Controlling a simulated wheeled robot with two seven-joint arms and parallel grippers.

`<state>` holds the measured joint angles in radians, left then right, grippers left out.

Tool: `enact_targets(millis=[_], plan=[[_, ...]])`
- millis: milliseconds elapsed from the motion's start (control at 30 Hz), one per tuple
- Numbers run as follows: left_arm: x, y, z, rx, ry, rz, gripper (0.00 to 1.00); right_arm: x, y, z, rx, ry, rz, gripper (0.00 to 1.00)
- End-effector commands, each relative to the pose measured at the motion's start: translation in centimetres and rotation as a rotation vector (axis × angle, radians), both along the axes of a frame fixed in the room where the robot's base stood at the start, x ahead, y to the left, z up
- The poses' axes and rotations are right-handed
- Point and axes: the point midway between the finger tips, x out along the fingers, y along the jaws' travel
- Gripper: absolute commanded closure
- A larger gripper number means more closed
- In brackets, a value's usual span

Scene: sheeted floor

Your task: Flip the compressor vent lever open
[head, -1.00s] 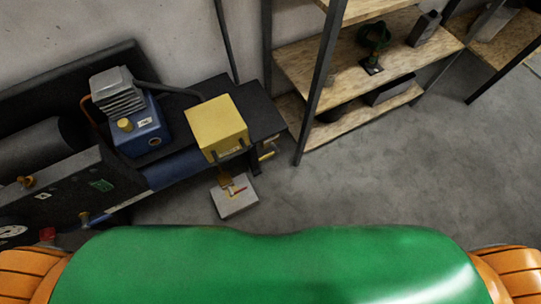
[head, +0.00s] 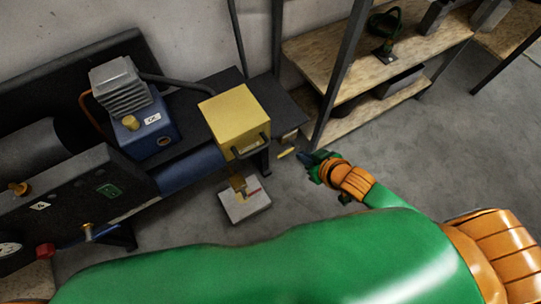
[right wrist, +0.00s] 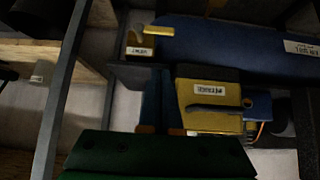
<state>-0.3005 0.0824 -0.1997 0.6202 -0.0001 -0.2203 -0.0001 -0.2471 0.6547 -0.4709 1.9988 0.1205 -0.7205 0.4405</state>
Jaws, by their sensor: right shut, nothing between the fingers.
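The vent lever is a small yellow handle (head: 287,153) at the right end of the blue compressor tank, low beside the shelf post. It shows in the right wrist view as a flat yellow bar (right wrist: 158,32) above a small block with a white label (right wrist: 138,51). My right gripper (head: 308,158) is shut and empty, just right of the lever and apart from it in the head view. In the right wrist view its fingers (right wrist: 160,72) point toward the lever, below it in the picture. My left gripper is out of view.
A yellow box (head: 230,112) stands on the compressor's black deck, left of the lever. The blue motor unit (head: 150,132) is further left. A wooden shelf rack (head: 315,65) with a dark post stands close on the right. A grey pedal block (head: 245,206) lies on the floor.

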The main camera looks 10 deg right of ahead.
Motion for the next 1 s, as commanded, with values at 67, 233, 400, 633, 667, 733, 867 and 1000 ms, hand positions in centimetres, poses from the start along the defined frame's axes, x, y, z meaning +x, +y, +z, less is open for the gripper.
enact_targets(millis=[67, 233, 400, 633, 667, 733, 867, 1000], plan=[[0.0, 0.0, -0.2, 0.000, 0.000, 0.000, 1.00, 0.0, 0.4, 0.5, 0.008, -0.007, 0.009, 1.00], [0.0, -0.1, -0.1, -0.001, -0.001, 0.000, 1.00, 0.0, 0.5, 0.7, 0.011, -0.009, 0.011, 1.00], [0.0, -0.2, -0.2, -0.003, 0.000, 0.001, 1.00, 0.2, 0.5, 0.4, 0.011, -0.009, 0.010, 1.00], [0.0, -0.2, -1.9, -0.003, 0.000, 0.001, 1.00, 2.8, 1.4, -2.6, 0.011, -0.011, 0.009, 1.00], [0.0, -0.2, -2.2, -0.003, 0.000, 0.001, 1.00, 3.2, 1.6, -3.1, 0.012, -0.011, 0.009, 1.00], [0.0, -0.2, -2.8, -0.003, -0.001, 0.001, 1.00, 4.3, 2.0, -4.3, 0.011, -0.011, 0.009, 1.00], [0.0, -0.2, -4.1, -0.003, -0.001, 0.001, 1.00, 6.1, 2.7, -6.3, 0.011, -0.010, 0.010, 1.00], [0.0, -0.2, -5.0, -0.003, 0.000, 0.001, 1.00, 6.7, 2.9, -8.6, 0.010, -0.006, 0.010, 1.00]])
